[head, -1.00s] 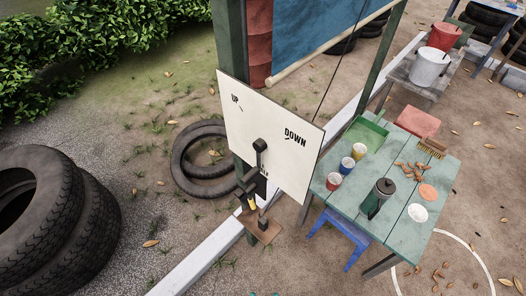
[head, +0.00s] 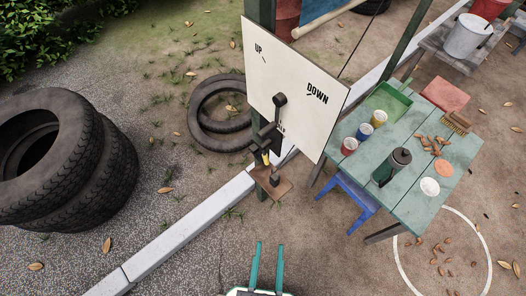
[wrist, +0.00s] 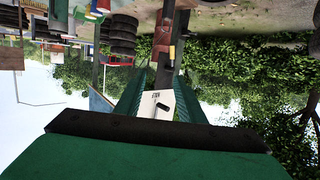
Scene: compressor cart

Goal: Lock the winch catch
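A white winch board (head: 300,75), marked UP and DOWN, is fixed to a dark green post in the head view. A black crank handle (head: 279,103) sits on its face. Below it is a dark bracket with a small yellow-tipped piece (head: 266,158), which looks like the catch. It stands just above a small brown wooden shelf (head: 272,184). Whether the catch is locked is too small to tell. My gripper (head: 267,246) is open and empty, below and apart from the shelf in the picture. In the wrist view the board (wrist: 157,103) shows between my gripper's fingers (wrist: 161,85).
A green table (head: 405,205) with cups, a dark canister and a green tray stands right of the board, with a blue stool (head: 347,200) beside it. Stacked tyres (head: 60,160) stand at left. A pale kerb (head: 190,228) crosses the ground. Open ground lies around my gripper.

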